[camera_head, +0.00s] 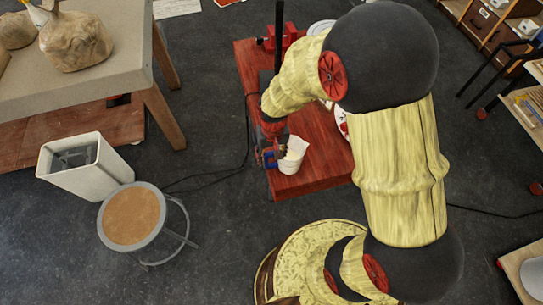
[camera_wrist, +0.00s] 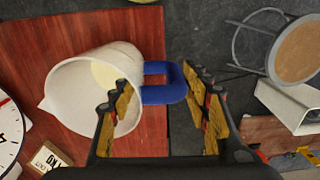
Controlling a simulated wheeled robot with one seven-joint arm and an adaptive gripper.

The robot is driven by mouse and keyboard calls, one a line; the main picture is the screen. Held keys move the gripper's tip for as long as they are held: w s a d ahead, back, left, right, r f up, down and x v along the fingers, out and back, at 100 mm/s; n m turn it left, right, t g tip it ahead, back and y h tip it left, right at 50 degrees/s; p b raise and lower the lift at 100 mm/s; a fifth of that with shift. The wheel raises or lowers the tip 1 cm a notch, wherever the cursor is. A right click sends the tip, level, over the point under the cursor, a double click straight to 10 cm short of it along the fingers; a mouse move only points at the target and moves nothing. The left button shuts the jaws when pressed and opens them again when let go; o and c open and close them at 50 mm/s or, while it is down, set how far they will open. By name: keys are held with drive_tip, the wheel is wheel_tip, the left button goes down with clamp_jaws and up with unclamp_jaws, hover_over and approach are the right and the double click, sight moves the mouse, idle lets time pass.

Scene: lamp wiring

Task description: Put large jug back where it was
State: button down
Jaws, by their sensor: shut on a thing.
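The large jug (camera_head: 292,156) is white with a blue handle. It is at the near edge of the red wooden table in the head view. In the wrist view the jug (camera_wrist: 85,95) shows its open mouth, with its spout to the left and its blue handle (camera_wrist: 163,84) to the right. My gripper (camera_head: 271,152) is at the handle side of the jug. In the wrist view my gripper (camera_wrist: 165,98) has a finger on each side of the handle and is shut on it. Whether the jug's base touches the table cannot be told.
The red table (camera_head: 315,177) is partly hidden by my arm. A clock (camera_wrist: 9,135) and a small lettered block (camera_wrist: 50,158) lie on it beside the jug. A round stool (camera_head: 132,215) and a white bin (camera_head: 84,170) stand to the left on the dark floor.

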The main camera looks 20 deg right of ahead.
drive_tip(key=c, duration=0.9)
unclamp_jaws()
wheel_tip(320, 180, up, 12)
drive_tip(key=shift+d+r+p, duration=0.1)
drive_tip(key=shift+r+p, duration=0.05)
drive_tip(key=shift+p, duration=1.05)
drive_tip(key=s+d+r+t, duration=0.2)
drive_tip(key=s+r, duration=0.2)
drive_tip(key=r, duration=0.3)
drive_tip(key=s+d+r+t, duration=0.1)
drive_tip(key=s+d+r, duration=0.1)
drive_tip(key=s+r, duration=0.3)
drive_tip(key=s+d+r+t, duration=0.2)
drive_tip(key=s+r, duration=0.3)
drive_tip(key=r, duration=0.4)
drive_tip(key=shift+d+r+t, duration=0.3)
drive_tip(key=shift+r, duration=0.1)
wheel_tip(320, 180, down, 4)
drive_tip(key=b, duration=0.4)
drive_tip(key=shift+f+b, duration=0.25)
drive_tip(key=shift+b, duration=0.05)
